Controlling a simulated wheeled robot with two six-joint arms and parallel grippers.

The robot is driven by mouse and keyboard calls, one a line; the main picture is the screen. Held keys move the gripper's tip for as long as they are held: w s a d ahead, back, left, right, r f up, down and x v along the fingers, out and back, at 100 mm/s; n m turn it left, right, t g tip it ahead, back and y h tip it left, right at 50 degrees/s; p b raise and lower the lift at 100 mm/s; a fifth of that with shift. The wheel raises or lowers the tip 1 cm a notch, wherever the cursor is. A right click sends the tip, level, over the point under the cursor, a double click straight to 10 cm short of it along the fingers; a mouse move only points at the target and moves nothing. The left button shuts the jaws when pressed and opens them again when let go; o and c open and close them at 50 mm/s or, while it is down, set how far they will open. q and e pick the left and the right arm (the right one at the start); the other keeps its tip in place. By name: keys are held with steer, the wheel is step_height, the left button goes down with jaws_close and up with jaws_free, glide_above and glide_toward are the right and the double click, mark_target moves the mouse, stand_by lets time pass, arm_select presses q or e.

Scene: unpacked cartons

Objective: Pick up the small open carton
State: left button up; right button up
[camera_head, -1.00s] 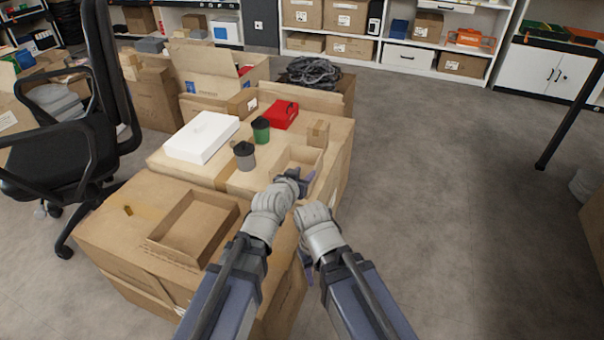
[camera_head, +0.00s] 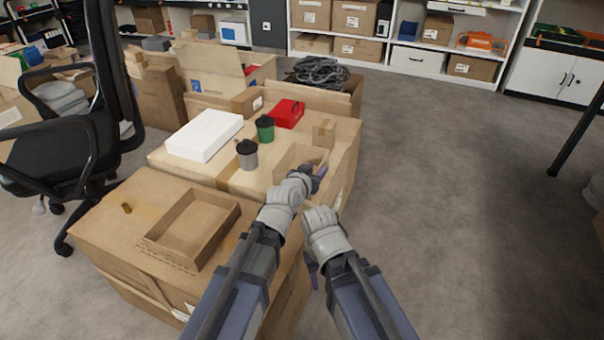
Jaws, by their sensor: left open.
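A small open carton (camera_head: 292,159) sits near the front right corner of the far large carton's top (camera_head: 222,178). My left gripper (camera_head: 318,175) is open at the carton's near right side, and my wrist hides the carton's near part. I cannot tell whether the fingers touch its wall. A larger, shallow open carton (camera_head: 187,252) lies on the nearer large carton (camera_head: 112,222). My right gripper (camera_head: 311,268) hangs low beside the near carton, mostly hidden by my own arm, so its jaws cannot be read.
An office chair (camera_head: 70,150) stands left. The floor at right is open.

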mark_target(320, 166)
arm_select(q)
steer(key=b+x, duration=0.1)
steer(key=x, duration=0.3)
steer(key=shift+w+d+f, duration=0.1)
steer(key=shift+w+d, duration=0.05)
steer(key=shift+w, duration=0.1)
steer(key=shift+s, duration=0.1)
steer(key=shift+c, duration=0.3)
jaws_close()
stand_by(0.7)
